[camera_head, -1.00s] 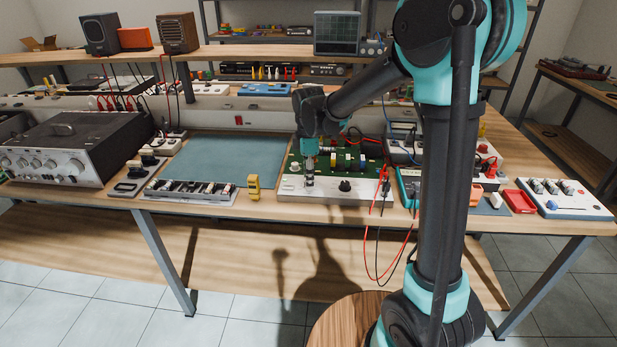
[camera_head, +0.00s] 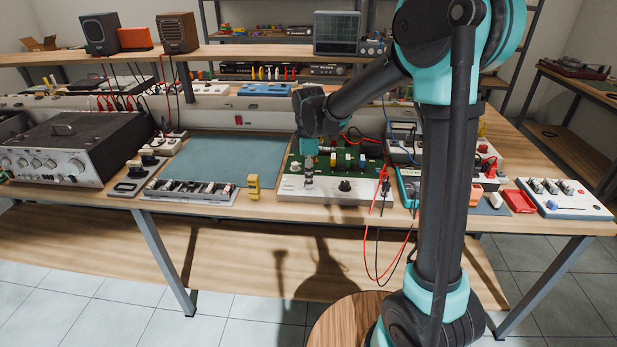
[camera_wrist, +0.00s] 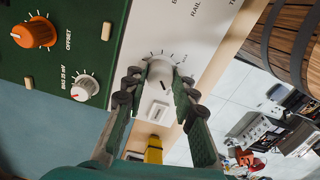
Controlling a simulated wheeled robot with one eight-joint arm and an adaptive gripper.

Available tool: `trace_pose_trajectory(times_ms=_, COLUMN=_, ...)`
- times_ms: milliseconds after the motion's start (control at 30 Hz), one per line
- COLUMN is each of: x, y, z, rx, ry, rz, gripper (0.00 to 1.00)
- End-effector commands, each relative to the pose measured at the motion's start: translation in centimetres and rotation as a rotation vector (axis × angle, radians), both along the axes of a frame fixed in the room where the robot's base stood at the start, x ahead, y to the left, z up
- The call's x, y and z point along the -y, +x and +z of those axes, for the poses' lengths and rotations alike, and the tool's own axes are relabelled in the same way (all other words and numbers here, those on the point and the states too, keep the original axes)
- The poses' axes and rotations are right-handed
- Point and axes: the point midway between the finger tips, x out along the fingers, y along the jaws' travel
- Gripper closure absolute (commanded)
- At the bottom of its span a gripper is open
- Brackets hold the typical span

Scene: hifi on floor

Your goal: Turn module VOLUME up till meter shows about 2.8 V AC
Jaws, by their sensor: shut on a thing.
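The module is a green board with a white front panel (camera_head: 335,191) on the bench. In the wrist view its panel (camera_wrist: 200,30) shows a light round knob (camera_wrist: 161,71) with tick marks around it and a dark pointer mark. Its label is hidden or unreadable, so I cannot confirm it reads VOLUME. My gripper (camera_head: 309,182) points down at the panel's left end. In the wrist view my gripper (camera_wrist: 158,86) has its fingers closed on either side of this knob. A teal-edged device (camera_head: 405,187) right of the module may be the meter; my arm partly covers it and no reading is legible.
An orange OFFSET knob (camera_wrist: 34,33) and a white BIAS knob (camera_wrist: 84,87) sit beside the gripped knob. A black knob (camera_head: 345,185) is farther right on the panel. Red and black leads (camera_head: 381,190) hang off the front edge. A yellow item (camera_head: 253,187) stands left.

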Motion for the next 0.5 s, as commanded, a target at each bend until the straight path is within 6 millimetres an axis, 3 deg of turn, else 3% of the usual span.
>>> trace_pose_trajectory(times_ms=500, x=-0.01, y=0.04, z=0.02, rx=0.0, ry=0.0, rz=-0.407, gripper=1.0)
